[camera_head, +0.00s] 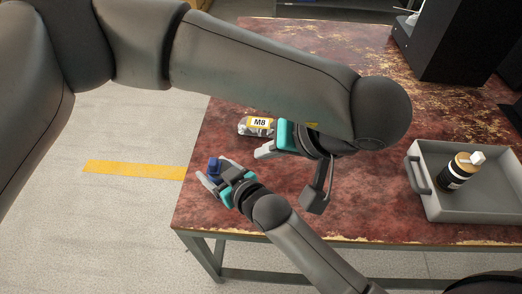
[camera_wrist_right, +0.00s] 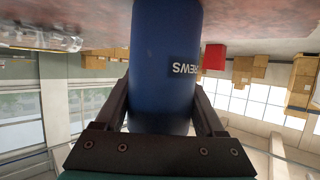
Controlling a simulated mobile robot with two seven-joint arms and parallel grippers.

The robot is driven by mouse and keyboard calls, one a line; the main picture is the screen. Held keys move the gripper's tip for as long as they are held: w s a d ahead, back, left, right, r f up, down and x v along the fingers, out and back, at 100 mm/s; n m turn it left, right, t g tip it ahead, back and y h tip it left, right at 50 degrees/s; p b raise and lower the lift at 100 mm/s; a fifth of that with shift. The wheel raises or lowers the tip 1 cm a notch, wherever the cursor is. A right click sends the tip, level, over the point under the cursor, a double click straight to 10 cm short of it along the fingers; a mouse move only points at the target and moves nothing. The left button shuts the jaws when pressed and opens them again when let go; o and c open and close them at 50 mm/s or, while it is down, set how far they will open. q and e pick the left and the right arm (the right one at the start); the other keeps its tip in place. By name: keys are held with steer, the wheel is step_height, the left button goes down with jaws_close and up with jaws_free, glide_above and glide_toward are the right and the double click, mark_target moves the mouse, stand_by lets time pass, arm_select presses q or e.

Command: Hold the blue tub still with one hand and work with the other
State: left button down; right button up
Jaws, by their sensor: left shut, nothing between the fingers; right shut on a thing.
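The blue tub (camera_head: 214,166) is at the table's left end, between the fingers of my right gripper (camera_head: 212,181). My right gripper is shut on it. In the right wrist view the tub (camera_wrist_right: 160,60) fills the middle between both fingers, with white lettering upside down in that picture. Its lower part is hidden by the gripper in the head view. My left gripper (camera_head: 262,153) is shut and empty, just beyond and right of the tub, apart from it. A clear bag with an M8 label (camera_head: 258,124) lies on the table behind my left gripper's fingers.
The worn red table (camera_head: 370,205) has free room in the middle. A grey tray (camera_head: 475,208) at the right holds a dark bottle with an orange band and white cap (camera_head: 459,170). A black machine (camera_head: 450,40) stands at the back right.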

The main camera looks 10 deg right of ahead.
steer(key=o, duration=1.5)
